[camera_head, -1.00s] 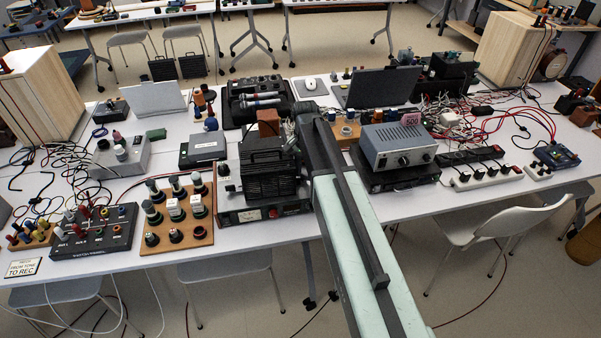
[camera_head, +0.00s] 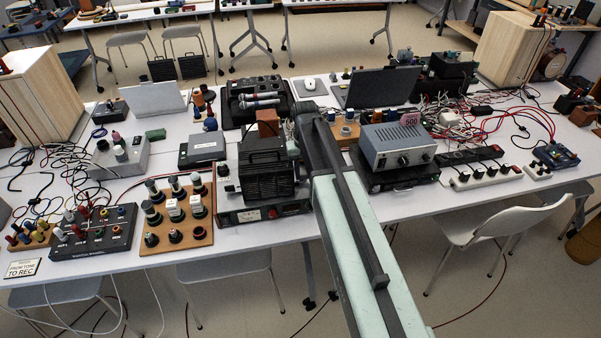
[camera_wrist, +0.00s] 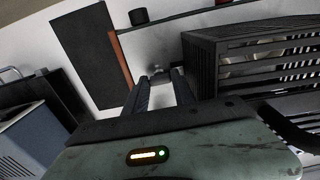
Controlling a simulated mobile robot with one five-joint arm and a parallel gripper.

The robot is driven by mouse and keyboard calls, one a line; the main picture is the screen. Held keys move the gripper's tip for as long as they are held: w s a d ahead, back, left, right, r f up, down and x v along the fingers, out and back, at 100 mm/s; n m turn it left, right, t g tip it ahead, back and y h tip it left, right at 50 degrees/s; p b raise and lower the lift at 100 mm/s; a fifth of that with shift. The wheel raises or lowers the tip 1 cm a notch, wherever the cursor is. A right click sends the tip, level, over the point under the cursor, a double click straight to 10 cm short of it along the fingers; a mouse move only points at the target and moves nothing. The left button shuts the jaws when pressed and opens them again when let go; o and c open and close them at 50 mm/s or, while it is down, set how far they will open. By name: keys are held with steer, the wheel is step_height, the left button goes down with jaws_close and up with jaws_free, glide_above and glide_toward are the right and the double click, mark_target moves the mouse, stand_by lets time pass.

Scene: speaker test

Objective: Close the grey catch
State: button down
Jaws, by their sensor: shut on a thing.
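In the wrist view, my gripper (camera_wrist: 163,82) has its two dark fingers reaching forward beside a black slatted housing (camera_wrist: 240,65). A small grey piece, which looks like the grey catch (camera_wrist: 177,71), sits at the fingertips, and the fingers are shut on it. Its exact position is too small and dark to tell. In the head view, the black slatted housing (camera_head: 265,177) stands on a low dark unit with a meter. My arm passes along its right side and hides my gripper and the catch there.
A wooden board with knobs (camera_head: 176,215) lies to the left. A black laptop (camera_head: 380,88) and a microphone case (camera_head: 258,98) stand behind. Cables crowd the right of the table (camera_head: 320,230).

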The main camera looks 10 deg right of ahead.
steer(key=shift+w, duration=0.15)
stand_by(0.3)
steer(key=c, duration=1)
jaws_free()
steer(key=shift+c, duration=0.2)
step_height(320, 180, up, 8)
steer(key=p, duration=0.8)
steer(key=shift+r, duration=0.1)
